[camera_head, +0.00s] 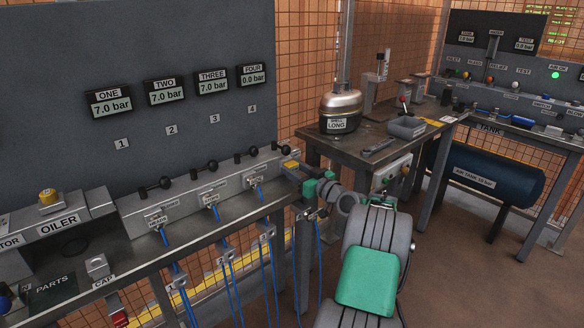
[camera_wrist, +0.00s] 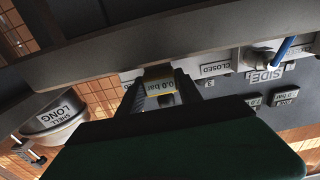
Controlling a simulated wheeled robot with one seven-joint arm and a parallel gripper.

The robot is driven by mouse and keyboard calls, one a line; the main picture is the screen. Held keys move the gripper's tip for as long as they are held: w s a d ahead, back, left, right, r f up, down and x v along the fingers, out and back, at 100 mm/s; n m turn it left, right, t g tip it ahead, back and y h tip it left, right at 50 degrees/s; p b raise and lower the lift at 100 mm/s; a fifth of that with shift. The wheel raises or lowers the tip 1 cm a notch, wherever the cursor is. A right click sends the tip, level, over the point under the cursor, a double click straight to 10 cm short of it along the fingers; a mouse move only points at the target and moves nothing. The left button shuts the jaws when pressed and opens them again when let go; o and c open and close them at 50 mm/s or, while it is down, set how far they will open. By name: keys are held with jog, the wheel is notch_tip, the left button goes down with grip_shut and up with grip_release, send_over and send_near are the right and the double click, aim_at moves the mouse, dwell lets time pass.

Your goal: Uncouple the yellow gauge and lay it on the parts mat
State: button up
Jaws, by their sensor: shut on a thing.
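The yellow gauge (camera_head: 290,164) is at the right end of the grey manifold rail, by the fourth black lever. I cannot tell whether the gauge is still joined to the rail.
An oiler (camera_head: 62,222) and a cap block (camera_head: 97,266) stand near the mat. A workbench (camera_head: 345,150) with a compressor shell (camera_head: 341,108) stands just right of my gripper.

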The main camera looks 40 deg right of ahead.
aim_at(294, 170)
grip_shut()
jog(key=shift+s, duration=0.1)
dwell(0.3)
jog(key=shift+s+b, duration=1.55)
jog(key=shift+s, duration=1.35)
